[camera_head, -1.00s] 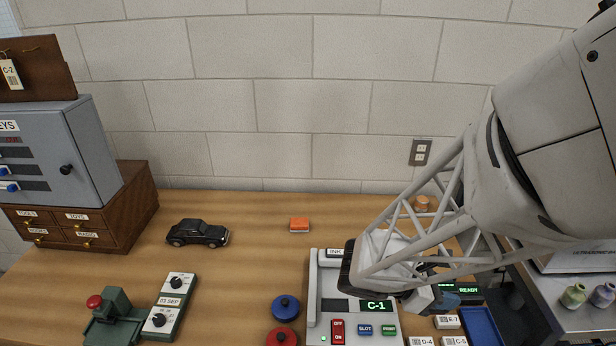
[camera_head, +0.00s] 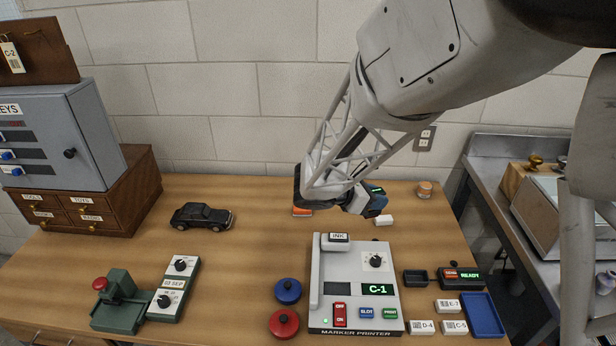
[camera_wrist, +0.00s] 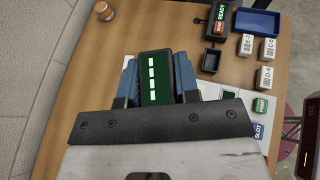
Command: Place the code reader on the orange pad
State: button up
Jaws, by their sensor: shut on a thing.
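The code reader is a dark block whose green face carries several pale bars; it fills the space between my fingers in the wrist view (camera_wrist: 155,68). My gripper (camera_wrist: 157,80) has its blue fingers shut on both sides of it. In the head view my gripper (camera_head: 366,202) is over the back of the table, right of the orange pad, with a dark edge of the reader (camera_head: 378,188) showing. The orange pad (camera_head: 302,211) is a small orange block at the back middle; my arm hides its upper part. The wrist view does not show it.
A marker printer (camera_head: 357,270) stands in front of my gripper. A black toy car (camera_head: 201,217) is at left. Right of the printer are tagged blocks, a black tray (camera_head: 415,279) and a blue tray (camera_head: 484,314). The table between car and pad is clear.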

jog(key=w+a+n+t+y, duration=0.1)
jog(key=w+a+n+t, duration=0.1)
jog(key=w+a, duration=0.8)
jog(key=n+t+y, duration=0.2)
jog(key=n+t, duration=0.1)
send_over(303, 206)
jog(key=f, duration=0.1)
notch_tip(303, 206, down, 5)
jog(key=shift+w+r, duration=0.1)
jog(key=shift+w, duration=0.05)
notch_tip(303, 206, down, 6)
jog(key=shift+f, duration=0.2)
jog(key=shift+f, duration=0.1)
jog(key=shift+f, duration=1.75)
jog(key=shift+f, duration=0.15)
